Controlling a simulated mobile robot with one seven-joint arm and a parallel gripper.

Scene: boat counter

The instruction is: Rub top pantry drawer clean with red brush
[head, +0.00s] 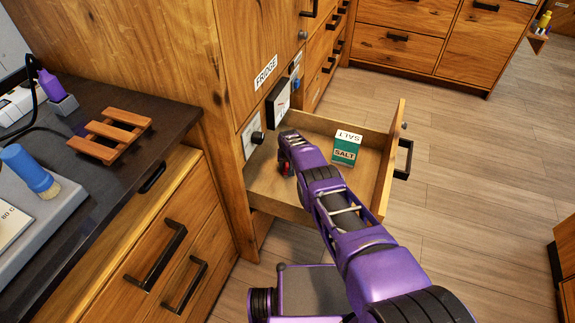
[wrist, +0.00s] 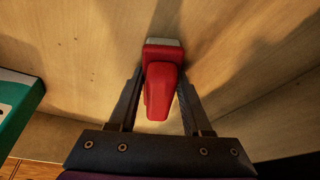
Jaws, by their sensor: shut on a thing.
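My gripper (wrist: 162,100) is shut on the red brush (wrist: 164,82), which sits between its two fingers in the wrist view. The brush's pale end (wrist: 164,42) points at the wooden drawer bottom; I cannot tell if it touches. In the head view my arm reaches into the open drawer (head: 275,195), and a bit of the red brush (head: 286,169) shows at the left inside. The drawer is pulled out below the fridge label. A green and white salt box (head: 345,149) stands in the drawer, right of my gripper; its edge shows in the wrist view (wrist: 16,105).
A dark counter (head: 120,185) at the left holds a wooden rack (head: 110,133), a blue-handled brush (head: 30,171) and a purple bottle (head: 50,84). The drawer's front panel (head: 392,160) stands out over open floor (head: 470,190).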

